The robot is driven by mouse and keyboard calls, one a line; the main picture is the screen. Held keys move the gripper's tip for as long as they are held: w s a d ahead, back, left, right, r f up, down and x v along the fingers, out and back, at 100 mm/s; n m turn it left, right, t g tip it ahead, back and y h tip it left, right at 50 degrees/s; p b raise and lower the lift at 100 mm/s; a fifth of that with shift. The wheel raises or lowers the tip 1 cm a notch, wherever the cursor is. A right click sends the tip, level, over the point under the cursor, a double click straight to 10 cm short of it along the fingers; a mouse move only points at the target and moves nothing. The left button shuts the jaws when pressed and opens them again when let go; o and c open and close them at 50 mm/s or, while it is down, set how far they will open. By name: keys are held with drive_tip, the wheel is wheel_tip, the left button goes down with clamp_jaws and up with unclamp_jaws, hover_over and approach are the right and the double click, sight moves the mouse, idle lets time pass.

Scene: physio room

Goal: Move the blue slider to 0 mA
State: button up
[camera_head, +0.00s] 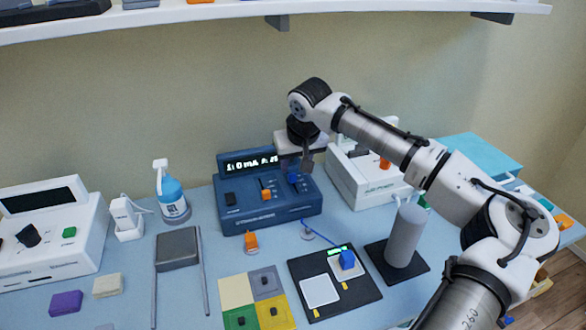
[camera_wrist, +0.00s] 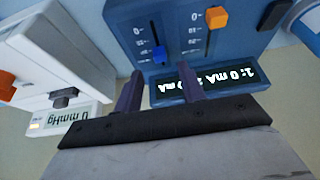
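The blue slider (camera_wrist: 158,55) sits in a slot on a dark blue control unit (camera_head: 270,208). In the wrist view it is at the slot end nearer the display, away from the "0" mark. In the head view the blue slider (camera_head: 292,178) is just below my gripper (camera_head: 304,163). In the wrist view my gripper (camera_wrist: 160,84) is open, its two dark fingers apart, with the slider beyond and between their tips. No contact is visible. The display (camera_wrist: 220,80) appears upside down and reads "1: 0 mA"; the second reading is partly hidden by a finger.
An orange slider (camera_wrist: 215,16) is beside the blue one, near its own "0" mark. A white device (camera_head: 362,170) stands close on the right. A wall shelf (camera_head: 250,10) runs above.

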sight(293, 175)
drive_tip(key=shift+p+x, duration=0.4)
drive_tip(key=shift+x, duration=2.25)
clamp_jaws()
